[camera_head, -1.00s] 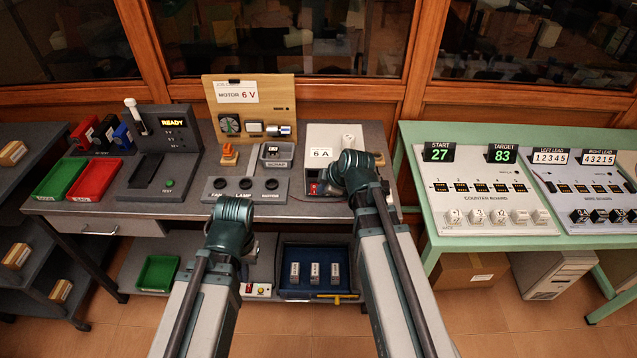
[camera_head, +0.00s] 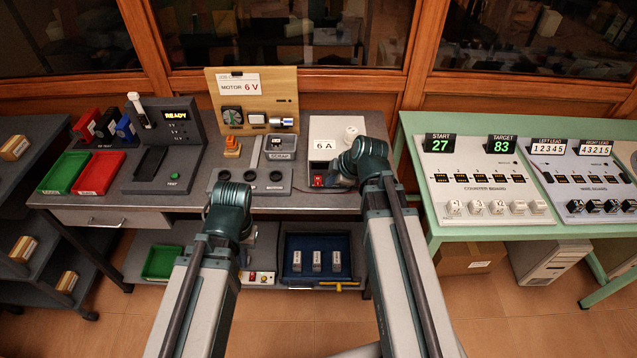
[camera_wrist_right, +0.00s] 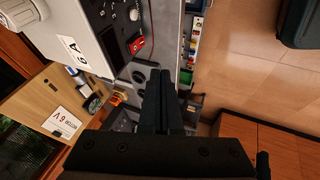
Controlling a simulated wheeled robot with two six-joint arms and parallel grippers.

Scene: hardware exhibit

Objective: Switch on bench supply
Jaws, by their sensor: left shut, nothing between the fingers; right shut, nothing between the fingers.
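The bench supply (camera_head: 322,133) is a pale box marked 6 A at the right end of the grey bench. Its red switch (camera_head: 318,181) sits low on the dark front and also shows in the right wrist view (camera_wrist_right: 137,46). My right gripper (camera_head: 342,179) is beside the switch, partly hidden by my wrist. In the right wrist view its fingers (camera_wrist_right: 159,75) are shut and empty, with the switch up and left of the tips. I cannot tell whether they touch anything. My left wrist is before the knob panel; its gripper is hidden.
The knob panel (camera_head: 225,172) and scrap tray (camera_head: 281,147) stand left of the supply. A pale thin strip (camera_head: 256,152) shows beside the tray; I cannot tell what it is. The green table (camera_head: 440,237) is to the right. A thin red lead runs along the bench front.

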